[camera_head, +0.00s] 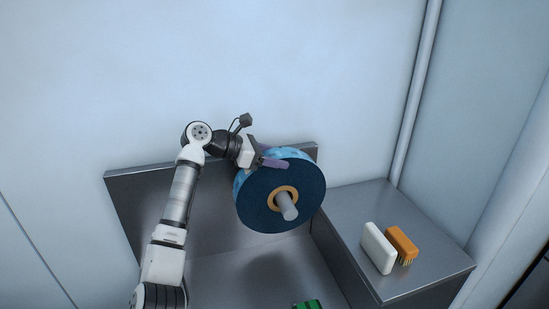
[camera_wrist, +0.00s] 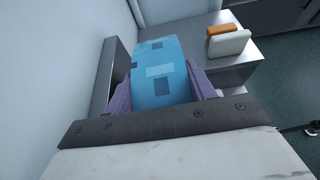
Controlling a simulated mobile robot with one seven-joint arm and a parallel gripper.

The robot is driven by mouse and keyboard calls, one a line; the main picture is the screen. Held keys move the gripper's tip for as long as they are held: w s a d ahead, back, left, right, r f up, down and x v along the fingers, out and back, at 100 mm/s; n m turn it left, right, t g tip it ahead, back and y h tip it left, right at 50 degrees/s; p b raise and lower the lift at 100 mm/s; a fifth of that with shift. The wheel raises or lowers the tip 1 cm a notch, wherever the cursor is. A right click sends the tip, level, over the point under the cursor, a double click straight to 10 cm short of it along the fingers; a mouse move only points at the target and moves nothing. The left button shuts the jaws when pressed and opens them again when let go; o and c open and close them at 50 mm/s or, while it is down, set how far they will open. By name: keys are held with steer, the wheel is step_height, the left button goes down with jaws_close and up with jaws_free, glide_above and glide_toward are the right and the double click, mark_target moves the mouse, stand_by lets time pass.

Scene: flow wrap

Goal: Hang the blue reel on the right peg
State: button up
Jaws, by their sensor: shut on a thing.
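The blue reel (camera_head: 262,205) is a thick disc with a dark blue face, a lighter blue rim and a tan core. A grey peg (camera_head: 289,208) sticks out through the core, so the reel is around the peg. My gripper (camera_head: 270,161) is shut on the reel's upper rim. In the wrist view the reel's light blue patterned rim (camera_wrist: 160,72) sits between the two purple fingers. The peg's base and the back of the reel are hidden. No second peg shows.
A steel back panel (camera_head: 150,205) stands behind the reel. A steel ledge (camera_head: 345,205) at right holds a white block (camera_head: 377,248) and an orange brush (camera_head: 401,243). A green object (camera_head: 307,304) is cut off at the bottom edge.

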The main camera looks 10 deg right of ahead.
steer(key=shift+r, duration=0.1)
steer(key=o, duration=1.2)
steer(key=shift+o, duration=0.8)
steer(key=b+v, duration=0.3)
steer(key=v, duration=1)
steer(key=shift+a+r, duration=0.15)
steer(key=shift+a, duration=0.2)
steer(key=shift+r, duration=0.1)
